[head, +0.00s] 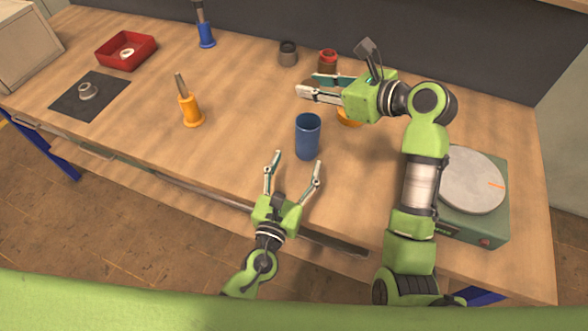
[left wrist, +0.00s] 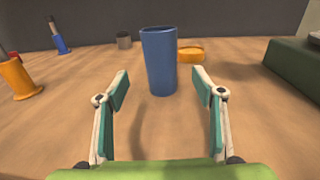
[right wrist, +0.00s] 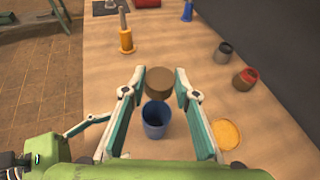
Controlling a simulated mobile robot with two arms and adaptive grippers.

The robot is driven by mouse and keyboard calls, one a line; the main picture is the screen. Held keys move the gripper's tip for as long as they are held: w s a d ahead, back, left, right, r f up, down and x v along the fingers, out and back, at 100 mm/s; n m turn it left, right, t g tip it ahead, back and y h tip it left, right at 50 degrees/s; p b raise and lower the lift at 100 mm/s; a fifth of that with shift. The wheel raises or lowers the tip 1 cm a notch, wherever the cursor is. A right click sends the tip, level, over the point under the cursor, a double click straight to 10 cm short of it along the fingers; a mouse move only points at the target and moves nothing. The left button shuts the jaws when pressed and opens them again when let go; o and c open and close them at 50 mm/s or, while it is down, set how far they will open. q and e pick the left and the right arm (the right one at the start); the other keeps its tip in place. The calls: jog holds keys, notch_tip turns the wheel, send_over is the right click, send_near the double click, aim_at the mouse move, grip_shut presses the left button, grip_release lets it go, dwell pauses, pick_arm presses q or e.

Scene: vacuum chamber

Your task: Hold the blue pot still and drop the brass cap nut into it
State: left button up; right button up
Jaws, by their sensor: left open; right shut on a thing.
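The blue pot (head: 308,138) stands upright on the bench, near its front middle. It also shows in the left wrist view (left wrist: 159,62) and the right wrist view (right wrist: 156,120). My left gripper (head: 298,160) is open and low in front of the pot, its fingers pointing at it with a gap left. In the left wrist view the pot stands beyond the fingertips, centred between them. My right gripper (head: 308,85) is shut on the brass cap nut (right wrist: 158,82), a brownish round piece between its fingertips. It is raised above the bench, behind the pot in the head view.
A yellow-orange dish (right wrist: 226,134) lies close to the pot. A red-topped container (head: 327,60) and a grey cup (head: 288,53) stand at the back. An orange-handled tool (head: 190,112) stands left. A green device with a round plate (head: 470,185) stands right.

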aim_at(305, 143)
pick_arm(q)
jog(key=x, duration=1)
jog(key=shift+w+d, duration=0.15)
jog(key=shift+w, duration=0.1)
jog(key=shift+c, duration=0.4)
jog(key=c, duration=1.2)
pick_arm(e)
notch_tip(305, 143, down, 7)
